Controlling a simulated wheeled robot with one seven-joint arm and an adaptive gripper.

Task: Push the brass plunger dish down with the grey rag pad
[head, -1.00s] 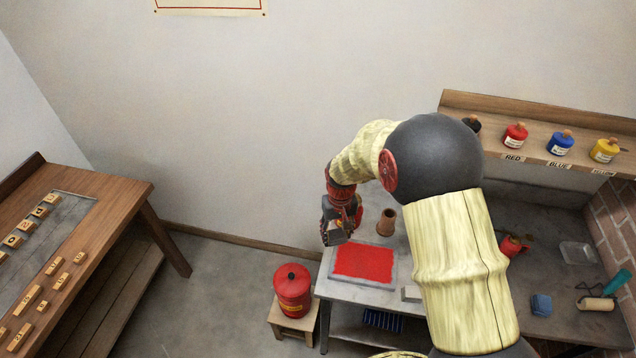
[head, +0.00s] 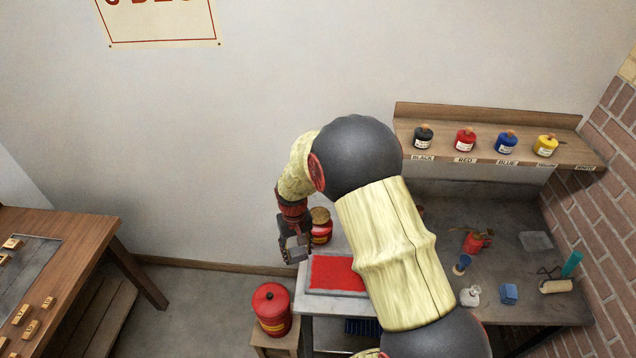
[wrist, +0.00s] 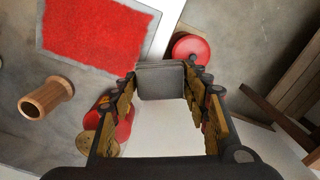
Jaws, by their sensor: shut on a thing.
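My gripper (wrist: 162,98) is shut on the grey rag pad (wrist: 162,82), a flat grey block held across its fingertips. In the head view my gripper (head: 295,248) hangs just beyond the left end of the grey bench. The red plunger can (head: 321,232) stands close behind and to the right of it, with the brass plunger dish (head: 320,215) on top. In the wrist view the dish (wrist: 90,146) is partly hidden by the left finger. The pad is apart from the dish and off to its side, not over it.
A red-covered slab (head: 335,273) lies on the bench in front of the can. A red safety can (head: 271,308) sits on a low stool beyond the bench end. Ink jars line a shelf (head: 490,150) at the right.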

